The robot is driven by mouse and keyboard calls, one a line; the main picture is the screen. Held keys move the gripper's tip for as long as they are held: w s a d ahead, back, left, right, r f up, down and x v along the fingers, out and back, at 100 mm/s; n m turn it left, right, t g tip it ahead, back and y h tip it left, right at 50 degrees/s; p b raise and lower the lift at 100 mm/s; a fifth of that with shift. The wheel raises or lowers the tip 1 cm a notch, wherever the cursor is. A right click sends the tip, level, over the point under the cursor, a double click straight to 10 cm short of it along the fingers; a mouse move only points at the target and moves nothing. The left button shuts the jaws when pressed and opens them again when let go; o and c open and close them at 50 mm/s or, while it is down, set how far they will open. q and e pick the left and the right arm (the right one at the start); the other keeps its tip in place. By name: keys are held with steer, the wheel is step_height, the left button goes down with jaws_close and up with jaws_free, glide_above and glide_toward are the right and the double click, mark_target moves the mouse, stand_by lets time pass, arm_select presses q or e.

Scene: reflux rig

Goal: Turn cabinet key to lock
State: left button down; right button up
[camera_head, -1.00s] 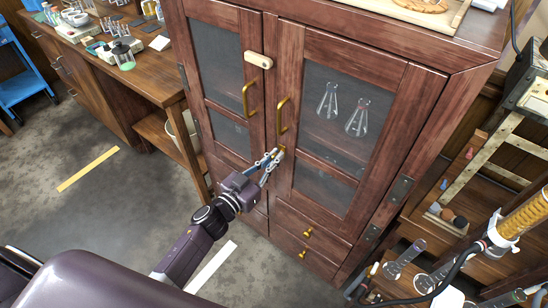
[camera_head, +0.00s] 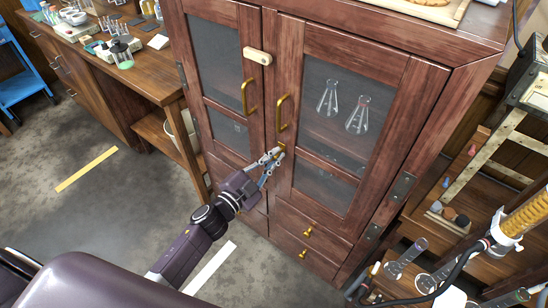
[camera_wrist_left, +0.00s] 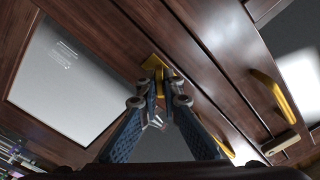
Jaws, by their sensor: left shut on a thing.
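The wooden cabinet (camera_head: 284,60) stands in front of me with both glass doors closed. The brass key (camera_wrist_left: 159,78) sits at a brass lock plate (camera_wrist_left: 153,62) on the right door's inner edge, below the handles. My left gripper (camera_head: 277,154) reaches up to the lock from the lower left. In the left wrist view its two fingertips (camera_wrist_left: 160,90) are shut on the key from either side. They hide much of the key, so its exact angle is hard to tell. My right gripper is not in view.
Brass door handles (camera_head: 283,113) project just above the lock, and a cream latch (camera_head: 257,57) spans the doors higher up. Drawer knobs (camera_head: 308,231) stick out below. Glass flasks (camera_head: 357,116) stand behind the right door's pane. A wooden bench (camera_head: 150,82) is at the left.

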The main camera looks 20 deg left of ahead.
arm_select(q)
steer(key=m, duration=0.2)
steer(key=m+b, duration=0.1)
steer(key=m, duration=0.2)
steer(key=shift+f+m+b, duration=0.2)
steer(key=shift+m+b, duration=0.1)
steer(key=shift+d+m+b, duration=0.1)
steer(key=shift+m+b, duration=0.5)
steer(key=shift+m, duration=1.3)
steer(key=c, duration=2.1)
jaws_free()
steer(key=shift+s, duration=0.1)
steer(key=v, duration=1.2)
